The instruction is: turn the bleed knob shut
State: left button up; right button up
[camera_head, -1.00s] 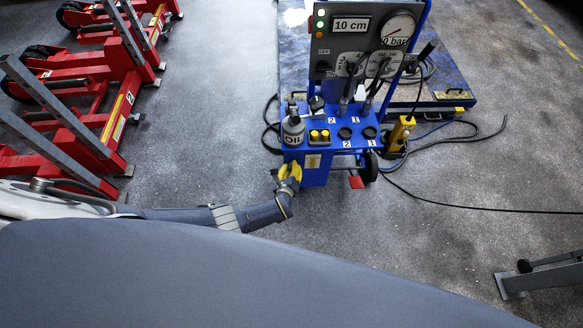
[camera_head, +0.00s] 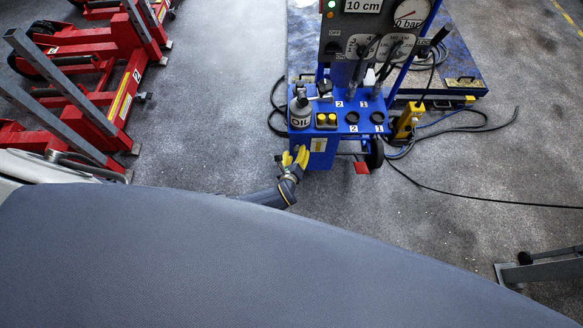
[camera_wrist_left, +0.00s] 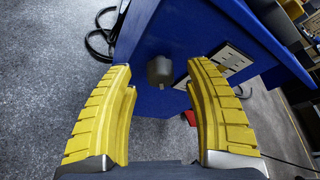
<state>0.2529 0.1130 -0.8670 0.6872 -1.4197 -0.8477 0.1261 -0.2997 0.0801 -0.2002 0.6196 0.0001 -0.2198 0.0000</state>
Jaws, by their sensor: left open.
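A dark grey knob (camera_wrist_left: 160,70) sticks out from the blue side face of the jack trolley (camera_wrist_left: 185,30) in the left wrist view. I take it for the bleed knob; in the head view I cannot make it out. My left gripper (camera_head: 295,156), with yellow ribbed fingers, is at the trolley's lower left side. In the left wrist view the left gripper (camera_wrist_left: 160,80) is open and empty, and the knob shows in the gap between the fingertips, apart from both. My right gripper is not in view.
An oil bottle (camera_head: 301,109) stands on the trolley's top, below the gauge panel (camera_head: 372,30). A yellow pendant (camera_head: 405,122) hangs at its right, with cables on the floor. Red lifting stands (camera_head: 95,85) are at the left. The floor between is clear.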

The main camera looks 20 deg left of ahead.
pick_arm(q)
jog(key=a+v, duration=0.1)
jog(key=v, duration=0.8)
jog(key=shift+s+d+r, duration=0.3)
jog(key=shift+s+d, duration=0.1)
jog(key=shift+d, duration=0.1)
